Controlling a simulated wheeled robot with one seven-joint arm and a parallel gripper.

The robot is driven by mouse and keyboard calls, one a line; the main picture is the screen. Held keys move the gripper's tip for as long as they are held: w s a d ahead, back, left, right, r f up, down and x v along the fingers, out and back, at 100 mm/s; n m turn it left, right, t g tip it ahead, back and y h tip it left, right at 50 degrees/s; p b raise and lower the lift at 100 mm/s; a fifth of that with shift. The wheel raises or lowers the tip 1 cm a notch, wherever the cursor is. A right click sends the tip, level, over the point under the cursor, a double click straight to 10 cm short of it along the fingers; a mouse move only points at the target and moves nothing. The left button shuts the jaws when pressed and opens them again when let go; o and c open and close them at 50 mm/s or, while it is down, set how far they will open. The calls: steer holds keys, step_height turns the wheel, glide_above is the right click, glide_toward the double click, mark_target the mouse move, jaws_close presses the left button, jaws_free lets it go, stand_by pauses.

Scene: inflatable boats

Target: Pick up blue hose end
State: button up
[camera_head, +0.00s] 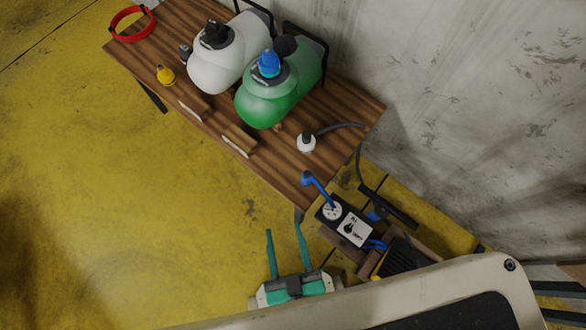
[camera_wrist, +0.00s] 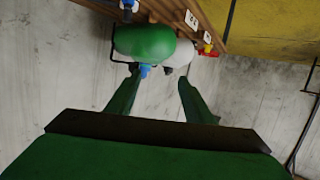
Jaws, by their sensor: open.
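The blue hose end (camera_head: 307,179) sticks up at the front right edge of the wooden table, on a short blue hose from a small pump box with a gauge (camera_head: 345,220). My gripper (camera_head: 283,224) is open and empty, with teal fingers apart, to the lower left of the blue hose end and not touching it. In the wrist view my gripper (camera_wrist: 160,76) also shows open with nothing between its fingers.
The wooden table (camera_head: 285,165) holds a white tank (camera_head: 220,65), a green tank (camera_head: 275,95) with a blue cap, a yellow nozzle (camera_head: 165,75), a white nozzle (camera_head: 306,142) on a dark hose, and a red ring (camera_head: 130,36). The yellow floor at left is clear.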

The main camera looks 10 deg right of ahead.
steer(key=w+d+f+n+g+y, duration=0.1)
steer(key=w+d+f+n+g, duration=0.25)
steer(key=d+f, duration=0.45)
steer(key=w+d+f+n+g, duration=0.3)
steer(key=d+f+g, duration=0.2)
steer(key=d+f, duration=0.25)
step_height(320, 180, up, 7)
steer(key=n+g+h, duration=0.1)
steer(key=n+g, duration=0.5)
glide_above(307, 173)
steer(key=shift+d, duration=0.3)
steer(key=shift+a+f+g, duration=0.1)
steer(key=shift+g, duration=0.15)
step_height(307, 173, down, 4)
steer(key=shift+f, duration=0.2)
steer(key=shift+s+a+f, duration=0.1)
steer(key=shift+a+f, duration=0.05)
steer(key=shift+f, duration=1.35)
steer(key=shift+a+f, duration=0.1)
steer(key=shift+f, duration=1.4)
steer(key=c, duration=1.1)
